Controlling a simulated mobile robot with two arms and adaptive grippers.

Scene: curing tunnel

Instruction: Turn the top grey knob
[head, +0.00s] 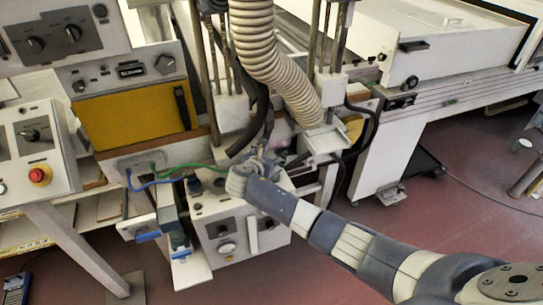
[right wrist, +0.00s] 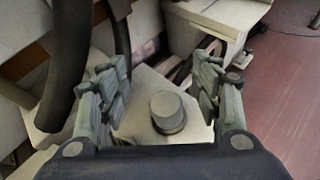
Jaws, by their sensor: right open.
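The grey knob (right wrist: 168,110) is a short round cylinder standing on the pale top face of a white control box (right wrist: 145,85). The same box (head: 212,248) stands low in the middle of the head view. My right gripper (head: 264,160) is over the box's top in the head view and hides the knob there. In the right wrist view my right gripper (right wrist: 162,75) is open, with one finger on each side of the knob. No contact shows, and the height of the fingertips over the knob is hard to judge. My left gripper is not in view.
A ribbed beige hose (head: 270,55) hangs behind my right gripper, and a black hose (right wrist: 68,65) runs close to its left finger. Blue and green cables cross left of the box. A panel with a red button (head: 38,175) stands at left. Red floor (head: 440,230) is open at right.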

